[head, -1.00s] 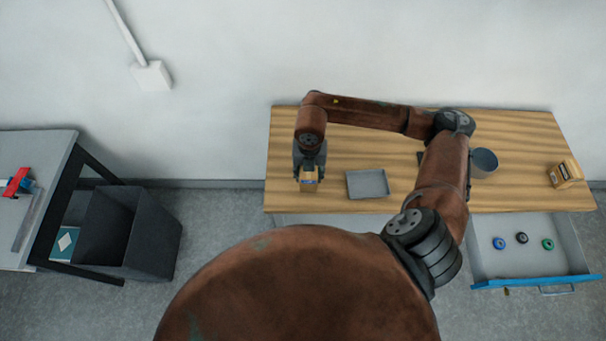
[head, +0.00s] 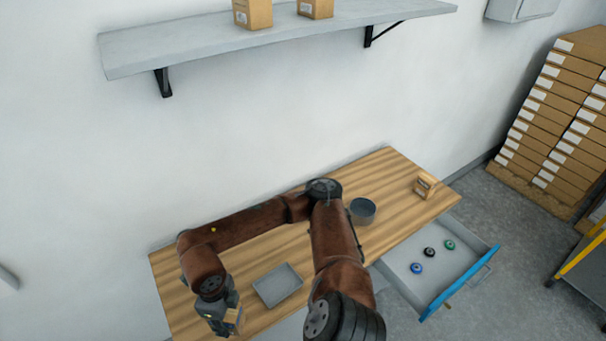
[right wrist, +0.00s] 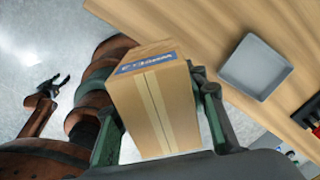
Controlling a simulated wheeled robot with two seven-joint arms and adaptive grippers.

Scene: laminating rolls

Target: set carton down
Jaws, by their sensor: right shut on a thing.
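A small brown carton (head: 235,318) with a blue label is held in my right gripper (head: 222,315), at the left front part of the wooden table (head: 310,232). In the right wrist view the carton (right wrist: 160,108) sits between the two fingers, with its label and tape seam facing the camera. I cannot tell whether its underside touches the table. My left gripper (right wrist: 57,82) shows only in the right wrist view, at the far left, with its fingers apart and empty, over the floor.
A grey tray (head: 278,285) lies right of the carton. A dark round pot (head: 362,212) and another carton (head: 425,186) stand farther right. An open drawer (head: 400,262) holds blue, black and green rolls. A wall shelf (head: 275,38) bears cartons; stacked boxes (head: 555,120) stand right.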

